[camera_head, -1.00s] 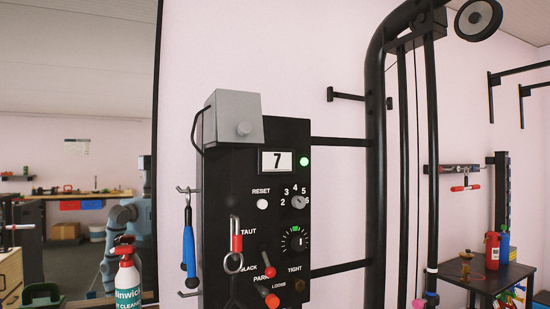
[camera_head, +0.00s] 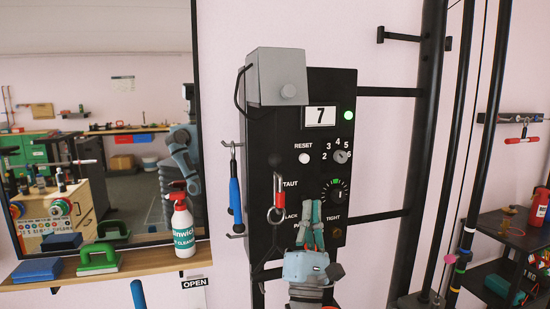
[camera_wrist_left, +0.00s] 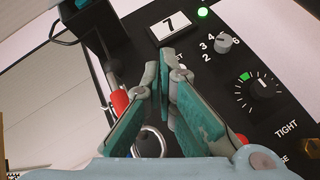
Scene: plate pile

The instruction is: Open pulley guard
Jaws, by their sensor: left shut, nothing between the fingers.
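A grey box-shaped cover with a round knob (camera_head: 277,78), which I take to be the pulley guard, sits at the top left of the black control panel (camera_head: 335,88). A dark cord loops at its left side. My right gripper is not in view.
A spray bottle (camera_head: 182,225) stands on the shelf. Black uprights (camera_head: 430,150) stand right.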

